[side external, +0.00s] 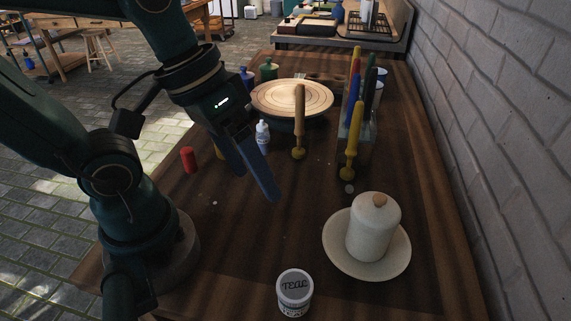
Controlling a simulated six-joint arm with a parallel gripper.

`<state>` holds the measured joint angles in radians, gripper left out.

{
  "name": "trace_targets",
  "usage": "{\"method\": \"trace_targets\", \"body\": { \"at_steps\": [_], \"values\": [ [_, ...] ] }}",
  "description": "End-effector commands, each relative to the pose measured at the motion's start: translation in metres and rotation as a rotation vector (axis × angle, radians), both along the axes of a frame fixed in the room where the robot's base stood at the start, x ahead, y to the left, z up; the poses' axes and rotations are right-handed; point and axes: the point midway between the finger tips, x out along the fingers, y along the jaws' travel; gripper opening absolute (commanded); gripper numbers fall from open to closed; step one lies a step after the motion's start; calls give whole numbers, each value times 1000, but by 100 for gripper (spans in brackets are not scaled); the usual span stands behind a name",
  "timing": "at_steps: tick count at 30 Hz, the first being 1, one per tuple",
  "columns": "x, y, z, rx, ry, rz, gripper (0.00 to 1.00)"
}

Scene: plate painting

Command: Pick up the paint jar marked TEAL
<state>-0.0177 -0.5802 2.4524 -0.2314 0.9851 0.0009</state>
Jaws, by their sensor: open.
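The paint jar marked TEAL (294,297) stands upright at the near edge of the table in the side external view. It is white with a grey lid that carries the dark word TEAL. My gripper (257,186) is open and empty above the middle of the table. Its two blue fingers point down and to the right. It is well behind the jar, up and to the left of it in the picture, and touches nothing that I can see.
A lidded white pot (373,232) sits on a plate (402,254) right of the jar. Upright tools (352,140) stand in a rack, near a round wooden turntable (290,97). A small white bottle (262,137) and red cylinder (188,160) are near my gripper. A brick wall (500,130) borders the right.

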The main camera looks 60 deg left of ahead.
Motion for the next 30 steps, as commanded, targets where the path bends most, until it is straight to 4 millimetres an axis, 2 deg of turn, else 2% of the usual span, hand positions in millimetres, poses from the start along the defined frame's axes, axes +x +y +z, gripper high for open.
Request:
{"method": "trace_targets", "body": {
  "at_steps": [6,15,23,30],
  "values": [
    [3,-28,-19,-209,318,113,90],
    [18,-55,-48,-475,727,332,90],
    [30,-65,-84,-660,1045,558,90],
    [25,-67,-115,-732,1239,699,90]
  ]
}}
